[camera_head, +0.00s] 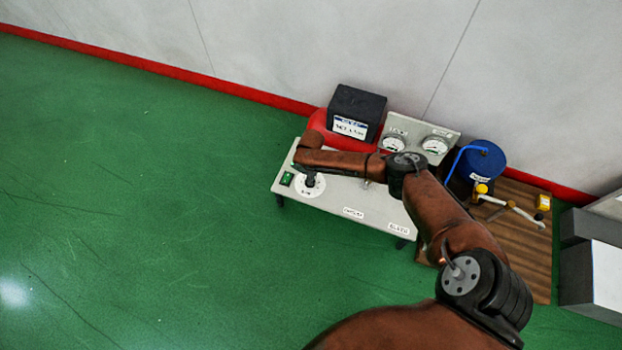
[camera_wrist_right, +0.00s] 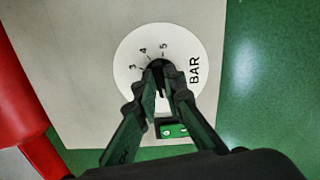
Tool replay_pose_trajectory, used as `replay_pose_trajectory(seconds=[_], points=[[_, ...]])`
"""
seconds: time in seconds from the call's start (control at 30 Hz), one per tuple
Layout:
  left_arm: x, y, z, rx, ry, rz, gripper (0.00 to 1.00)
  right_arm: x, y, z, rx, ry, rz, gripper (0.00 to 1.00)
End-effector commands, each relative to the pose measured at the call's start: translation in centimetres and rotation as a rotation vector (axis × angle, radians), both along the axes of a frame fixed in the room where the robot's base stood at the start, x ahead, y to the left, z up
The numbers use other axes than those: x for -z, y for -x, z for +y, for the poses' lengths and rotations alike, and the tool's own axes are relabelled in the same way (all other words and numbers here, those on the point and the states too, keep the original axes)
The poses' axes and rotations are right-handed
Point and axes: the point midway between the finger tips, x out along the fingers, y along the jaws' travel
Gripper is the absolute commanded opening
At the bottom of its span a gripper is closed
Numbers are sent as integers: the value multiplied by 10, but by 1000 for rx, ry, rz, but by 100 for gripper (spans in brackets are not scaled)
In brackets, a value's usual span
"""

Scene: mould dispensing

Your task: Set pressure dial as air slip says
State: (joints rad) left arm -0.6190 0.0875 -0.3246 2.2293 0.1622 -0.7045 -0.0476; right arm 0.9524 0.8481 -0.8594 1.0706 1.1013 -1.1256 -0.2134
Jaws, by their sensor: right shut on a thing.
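The pressure dial (camera_head: 316,190) is a round white face at the left end of the grey panel (camera_head: 282,190). In the right wrist view the dial face (camera_wrist_right: 130,62) shows the marks 3, 4 and 5 and the word BAR. My right gripper (camera_head: 310,180) reaches down over it from the right, and in the right wrist view my right gripper (camera_wrist_right: 160,68) is shut on the dark knob (camera_wrist_right: 157,62) at its centre. Most of the knob and its pointer are hidden by the fingers. I cannot make out an air slip. My left gripper is not in view.
A green switch (camera_head: 287,178) sits beside the dial. A black box (camera_head: 357,105), a red tank (camera_head: 318,124) and two gauges (camera_head: 434,145) stand behind the panel. A blue drum (camera_head: 485,158) and a brown wooden board (camera_head: 530,262) are at right. The green floor at left is clear.

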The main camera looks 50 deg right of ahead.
Motion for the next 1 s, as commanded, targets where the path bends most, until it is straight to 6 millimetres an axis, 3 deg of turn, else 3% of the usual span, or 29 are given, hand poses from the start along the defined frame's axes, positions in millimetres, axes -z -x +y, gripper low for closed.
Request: replay_pose_trajectory(seconds=[0.53,1.0], points=[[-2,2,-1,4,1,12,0,0,1,2,32,-2,1,0],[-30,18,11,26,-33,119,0,-1,1,4,351,-4,1,0]])
